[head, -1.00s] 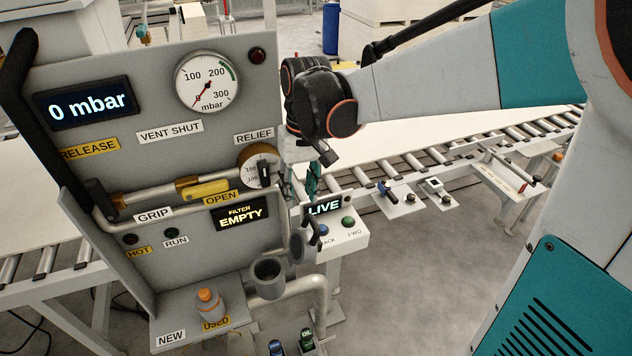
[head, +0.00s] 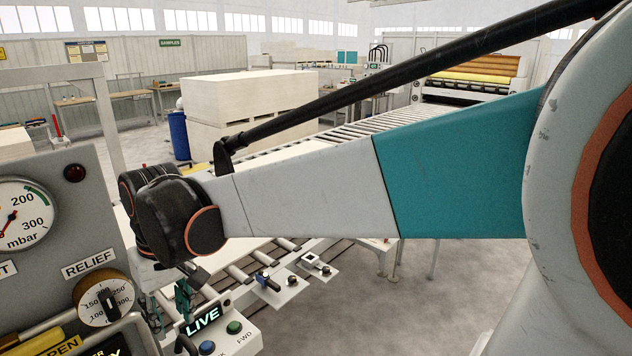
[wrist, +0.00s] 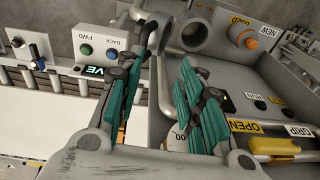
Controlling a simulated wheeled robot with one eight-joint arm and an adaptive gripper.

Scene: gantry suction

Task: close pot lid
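The grey filter pot (wrist: 196,36) shows at the top of the wrist view, its round mouth uncovered. In the head view my gripper (head: 170,308) hangs beside the panel at lower left, and the pot is out of frame.
The grey panel with the relief knob (head: 103,301) and yellow open handle (wrist: 274,146) stands close to the gripper. The LIVE button box (head: 222,332) is beside it. A roller conveyor (head: 245,262) runs behind.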

